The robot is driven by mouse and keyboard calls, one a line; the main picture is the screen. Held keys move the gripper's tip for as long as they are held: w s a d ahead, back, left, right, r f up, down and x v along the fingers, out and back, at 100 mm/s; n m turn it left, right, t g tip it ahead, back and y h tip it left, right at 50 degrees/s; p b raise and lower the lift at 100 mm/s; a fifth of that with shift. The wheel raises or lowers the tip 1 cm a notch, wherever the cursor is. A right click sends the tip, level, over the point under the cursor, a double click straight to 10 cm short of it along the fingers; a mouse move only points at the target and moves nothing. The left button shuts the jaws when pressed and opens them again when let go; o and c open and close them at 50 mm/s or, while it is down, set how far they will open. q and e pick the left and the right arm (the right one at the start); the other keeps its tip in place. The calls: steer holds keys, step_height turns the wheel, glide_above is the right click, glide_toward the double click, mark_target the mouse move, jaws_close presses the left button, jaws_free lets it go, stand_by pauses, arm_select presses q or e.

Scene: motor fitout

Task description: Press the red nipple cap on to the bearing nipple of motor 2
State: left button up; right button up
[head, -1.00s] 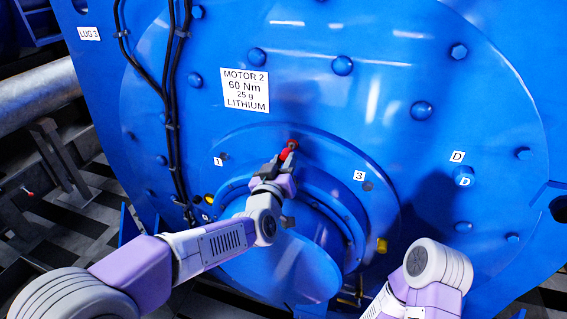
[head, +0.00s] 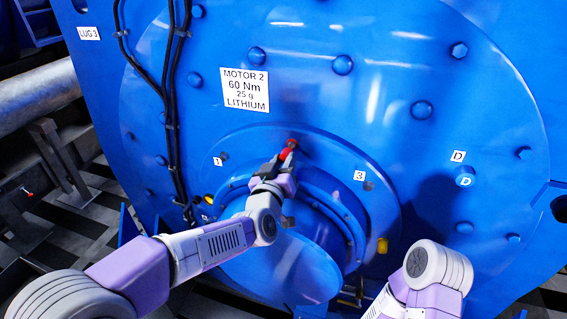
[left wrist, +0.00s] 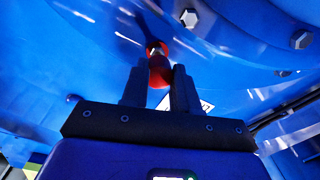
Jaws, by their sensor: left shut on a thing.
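The red nipple cap (head: 287,151) is between the fingertips of my left gripper (head: 276,166), at the top of the round bearing housing of motor 2 (head: 310,90). In the left wrist view the red cap (left wrist: 159,72) sits between the two dark fingers of the left gripper (left wrist: 160,90), which are shut on it. A small metallic spot shows at the cap's far end, by a red area on the blue face. The bearing nipple itself is hidden or too small to tell, and I cannot tell whether the cap touches it. My right gripper is not in view.
A white label (head: 245,90) reads MOTOR 2, 60 Nm, 25 g, LITHIUM. Black cables (head: 172,110) run down the motor's left side. Bolt heads ring the blue face. A yellow cap (head: 382,245) is at the housing's lower right. My right arm stands at the lower right.

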mark_target(287, 153)
arm_select(q)
steer(key=shift+x, duration=1.6)
stand_by(0.3)
steer(key=o, duration=1.1)
steer(key=shift+d, duration=0.1)
steer(key=shift+s, duration=0.1)
steer(key=v, duration=0.7)
steer(key=shift+s+r, duration=0.1)
steer(key=shift+s, duration=0.1)
